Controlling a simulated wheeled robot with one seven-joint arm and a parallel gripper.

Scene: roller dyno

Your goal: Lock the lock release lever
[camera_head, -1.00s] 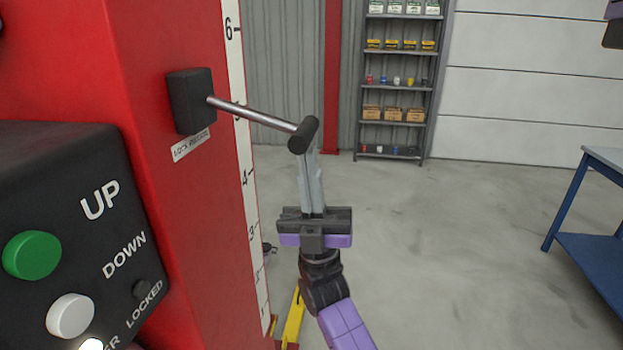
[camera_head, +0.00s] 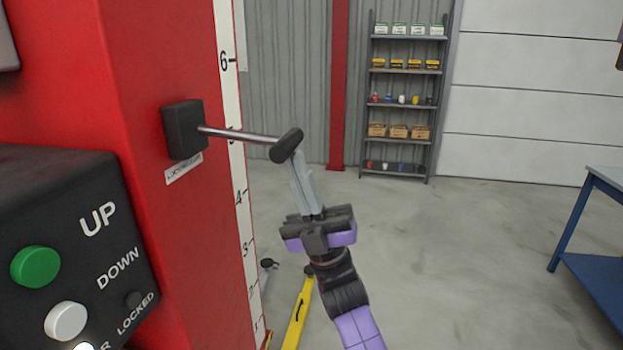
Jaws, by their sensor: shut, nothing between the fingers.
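The lock release lever (camera_head: 240,135) is a thin metal rod with a black grip (camera_head: 287,145) at its outer end. It comes out of a black block (camera_head: 183,130) on the red post, above a small white label (camera_head: 184,169). The rod points right and slightly down. My gripper (camera_head: 298,158) is shut and empty, with its fingers pointing up. Its fingertips are right at the underside of the black grip; they look in contact, but I cannot tell for sure.
A black control box (camera_head: 70,240) with green and white buttons stands at the lower left. The red post (camera_head: 195,230) carries a white height scale (camera_head: 240,200). A yellow bar (camera_head: 299,312) lies low behind my arm. A shelf (camera_head: 405,90) and blue table (camera_head: 595,250) stand well away.

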